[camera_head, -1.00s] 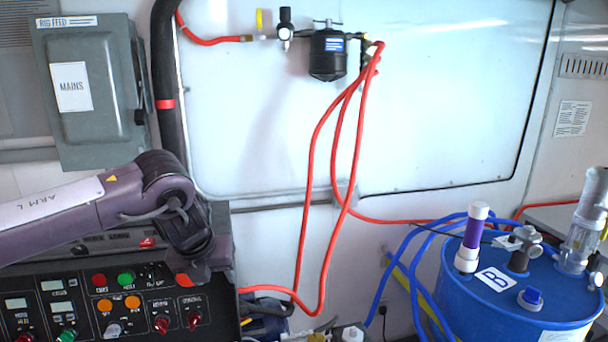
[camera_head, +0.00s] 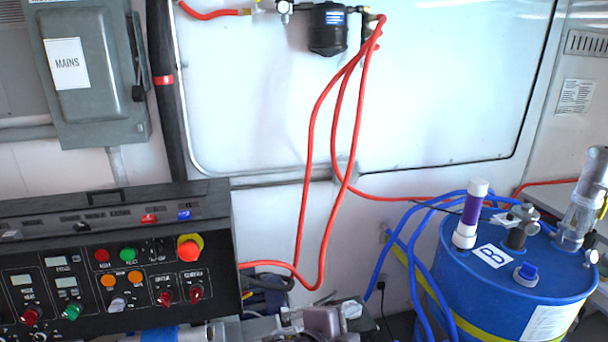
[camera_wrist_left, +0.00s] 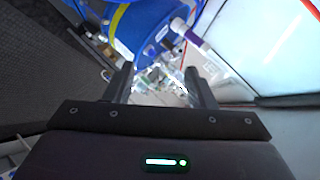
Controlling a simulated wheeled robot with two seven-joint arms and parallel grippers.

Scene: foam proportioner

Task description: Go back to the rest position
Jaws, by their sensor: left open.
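My left gripper (camera_wrist_left: 158,72) shows in the left wrist view, its two dark fingers apart with nothing held between them. Beyond the fingers is the blue drum (camera_wrist_left: 142,25), with a white and purple cylinder (camera_wrist_left: 197,48) at the right. In the head view, no left gripper can be made out for certain; a purplish-grey part at the bottom centre may belong to my arm. My right gripper is in neither view.
The control panel (camera_head: 120,285) with its red emergency button (camera_head: 188,250) stands at lower left. The blue drum marked B (camera_head: 490,295) stands at lower right. Red hoses (camera_head: 308,180) hang from a black filter (camera_head: 327,35) on the wall.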

